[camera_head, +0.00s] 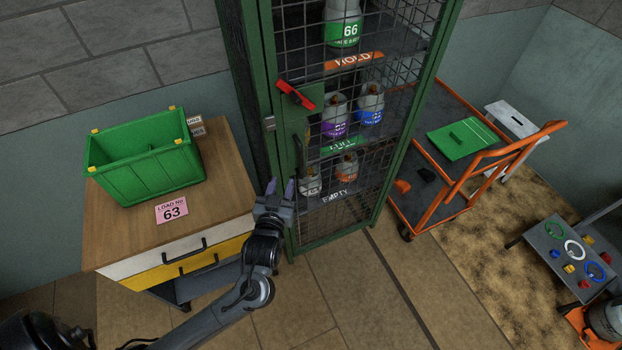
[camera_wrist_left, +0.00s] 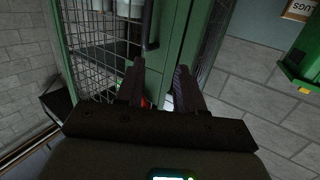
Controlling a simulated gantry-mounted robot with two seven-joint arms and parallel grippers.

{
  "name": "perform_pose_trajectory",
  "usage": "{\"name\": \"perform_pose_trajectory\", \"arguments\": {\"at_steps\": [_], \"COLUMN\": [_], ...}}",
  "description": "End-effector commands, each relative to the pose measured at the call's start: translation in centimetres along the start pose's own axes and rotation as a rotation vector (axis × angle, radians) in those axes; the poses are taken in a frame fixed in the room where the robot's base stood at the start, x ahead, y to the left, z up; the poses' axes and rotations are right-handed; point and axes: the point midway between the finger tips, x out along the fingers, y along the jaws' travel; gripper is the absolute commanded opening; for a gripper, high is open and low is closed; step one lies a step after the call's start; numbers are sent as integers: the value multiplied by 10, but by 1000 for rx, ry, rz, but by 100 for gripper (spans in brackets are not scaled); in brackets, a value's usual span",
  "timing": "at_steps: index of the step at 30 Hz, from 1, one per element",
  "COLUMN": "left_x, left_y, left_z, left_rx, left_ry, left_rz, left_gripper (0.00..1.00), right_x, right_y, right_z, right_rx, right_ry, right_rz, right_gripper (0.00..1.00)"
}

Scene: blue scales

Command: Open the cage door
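The tall cage has a green frame and a wire mesh door (camera_head: 385,150), which looks closed. A red latch handle (camera_head: 296,95) sits on a green plate at the door's left edge. A dark vertical pull handle (camera_head: 299,150) is below it; a dark bar, likely this handle, shows in the left wrist view (camera_wrist_left: 151,25). My left gripper (camera_head: 281,187) is in front of the door's lower left edge, below the handle, fingers pointing at the cage. In the left wrist view the fingers (camera_wrist_left: 160,84) are apart with nothing between them, the green frame beyond. My right gripper is not in view.
Left of the cage, a wooden-topped cabinet (camera_head: 225,180) holds a green crate (camera_head: 150,172). Gas cylinders (camera_head: 370,104) stand on the cage shelves. An orange trolley (camera_head: 440,205) is close on the right. The tiled floor (camera_head: 345,290) before the cage is clear.

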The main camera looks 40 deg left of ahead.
Motion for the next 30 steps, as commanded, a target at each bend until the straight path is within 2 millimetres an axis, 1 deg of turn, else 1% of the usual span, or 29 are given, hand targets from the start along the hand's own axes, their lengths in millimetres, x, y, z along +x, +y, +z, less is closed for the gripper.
{"name": "perform_pose_trajectory", "arguments": {"at_steps": [1, 4, 6, 9, 12, 16, 20, 30], "left_x": [10, 22, 29, 35, 39, 45, 58, 111], "left_y": [3, 9, 13, 17, 18, 20, 20, 19], "left_z": [24, 35, 37, 37, 36, 33, 31, 25], "left_rx": [-2, -5, -10, -19, -25, -28, -28, -27], "left_ry": [17, 43, 63, 86, 100, 108, 109, 109], "left_rz": [-5, -4, 0, 3, 4, 4, 4, 4], "left_gripper": [37, 37, 37, 37, 37, 37, 37, 37], "right_x": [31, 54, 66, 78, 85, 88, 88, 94], "right_y": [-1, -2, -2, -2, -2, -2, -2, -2], "right_z": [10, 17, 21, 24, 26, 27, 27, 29], "right_rx": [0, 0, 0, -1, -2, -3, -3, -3], "right_ry": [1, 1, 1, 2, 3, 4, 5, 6], "right_rz": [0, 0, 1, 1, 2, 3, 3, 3], "right_gripper": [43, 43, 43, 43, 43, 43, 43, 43]}}
